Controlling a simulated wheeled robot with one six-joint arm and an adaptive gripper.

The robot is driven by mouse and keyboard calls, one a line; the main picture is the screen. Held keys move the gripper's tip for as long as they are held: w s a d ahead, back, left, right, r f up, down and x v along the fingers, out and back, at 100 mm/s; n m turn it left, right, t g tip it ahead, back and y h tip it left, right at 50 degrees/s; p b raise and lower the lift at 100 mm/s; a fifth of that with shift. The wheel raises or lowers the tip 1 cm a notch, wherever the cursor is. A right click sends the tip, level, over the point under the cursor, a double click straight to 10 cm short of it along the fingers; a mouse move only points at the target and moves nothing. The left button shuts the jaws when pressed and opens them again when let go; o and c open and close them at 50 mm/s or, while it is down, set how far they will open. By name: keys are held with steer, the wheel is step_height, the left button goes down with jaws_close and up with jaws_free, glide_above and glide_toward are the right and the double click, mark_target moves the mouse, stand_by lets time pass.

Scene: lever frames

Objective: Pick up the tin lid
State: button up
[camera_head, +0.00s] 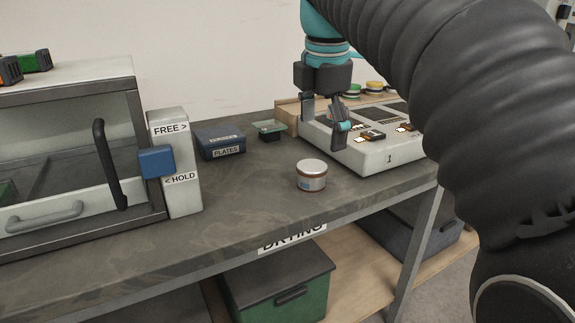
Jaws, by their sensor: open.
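A small round tin (311,182) with a reddish-brown band and a pale label stands upright on the grey bench. Its silvery tin lid (312,167) sits on top. My gripper (325,136) points down above and behind the tin, in front of the white device. Its fingers are apart with nothing between them. The gripper does not touch the lid. One fingertip overlaps the white device in the picture; whether it touches cannot be told.
The white device (385,153) with dark slots stands right of the tin. A blue box labelled PLATES (222,146) and a small green-topped scale-like item (270,130) stand behind left. A glass-fronted cabinet (75,150) with a FREE/HOLD post (183,195) fills the left. Bench around the tin is clear.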

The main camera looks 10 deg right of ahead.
mark_target(312, 166)
steer(key=w+r+n+g, duration=0.1)
steer(key=w+r+n, duration=0.35)
steer(key=n, duration=0.25)
steer(key=f+b, duration=0.1)
steer(key=f, duration=0.3)
steer(key=w+f+b, duration=0.1)
steer(key=f+b, duration=0.1)
steer(key=f, duration=0.3)
steer(key=f+b, duration=0.1)
steer(key=f, duration=0.4)
steer(key=shift+w+d+b, duration=0.15)
steer(key=shift+w+b, duration=0.1)
steer(key=shift+b, duration=0.1)
steer(key=c, duration=1)
